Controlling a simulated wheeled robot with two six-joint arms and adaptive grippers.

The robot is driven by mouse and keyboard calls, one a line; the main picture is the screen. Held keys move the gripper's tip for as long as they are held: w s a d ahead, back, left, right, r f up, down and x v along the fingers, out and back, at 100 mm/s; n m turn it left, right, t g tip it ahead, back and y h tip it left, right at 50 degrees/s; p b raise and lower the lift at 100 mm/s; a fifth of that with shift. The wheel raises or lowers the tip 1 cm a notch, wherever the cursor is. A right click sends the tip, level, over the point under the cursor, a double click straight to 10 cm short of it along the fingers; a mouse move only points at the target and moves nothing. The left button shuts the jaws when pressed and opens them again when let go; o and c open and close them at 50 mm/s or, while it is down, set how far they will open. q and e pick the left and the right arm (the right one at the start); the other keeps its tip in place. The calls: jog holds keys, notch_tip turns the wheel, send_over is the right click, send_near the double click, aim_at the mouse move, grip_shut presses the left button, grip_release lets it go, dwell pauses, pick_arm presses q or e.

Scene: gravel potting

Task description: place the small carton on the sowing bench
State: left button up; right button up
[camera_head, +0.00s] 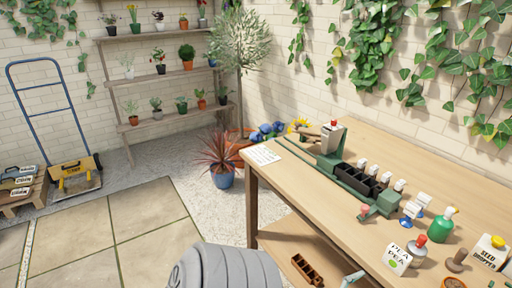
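The sowing bench (330,212) is a long wooden table that runs from the middle of the view to the right edge. A small white carton with dark lettering like "PEA" (397,259) stands near its front edge at the lower right. A larger white box lettered "SEED DROPPER" (489,252), with a yellow top, stands further right. I cannot tell for sure which one is the small carton. Neither of my grippers shows in this view.
A green seeding device with dark cells (358,180) and several white labelled pieces occupy the bench middle. A green bottle (441,226) and a grey red-capped bottle (417,250) stand near the carton. A grey ribbed object (226,268) is in front. The bench's left front is mostly clear.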

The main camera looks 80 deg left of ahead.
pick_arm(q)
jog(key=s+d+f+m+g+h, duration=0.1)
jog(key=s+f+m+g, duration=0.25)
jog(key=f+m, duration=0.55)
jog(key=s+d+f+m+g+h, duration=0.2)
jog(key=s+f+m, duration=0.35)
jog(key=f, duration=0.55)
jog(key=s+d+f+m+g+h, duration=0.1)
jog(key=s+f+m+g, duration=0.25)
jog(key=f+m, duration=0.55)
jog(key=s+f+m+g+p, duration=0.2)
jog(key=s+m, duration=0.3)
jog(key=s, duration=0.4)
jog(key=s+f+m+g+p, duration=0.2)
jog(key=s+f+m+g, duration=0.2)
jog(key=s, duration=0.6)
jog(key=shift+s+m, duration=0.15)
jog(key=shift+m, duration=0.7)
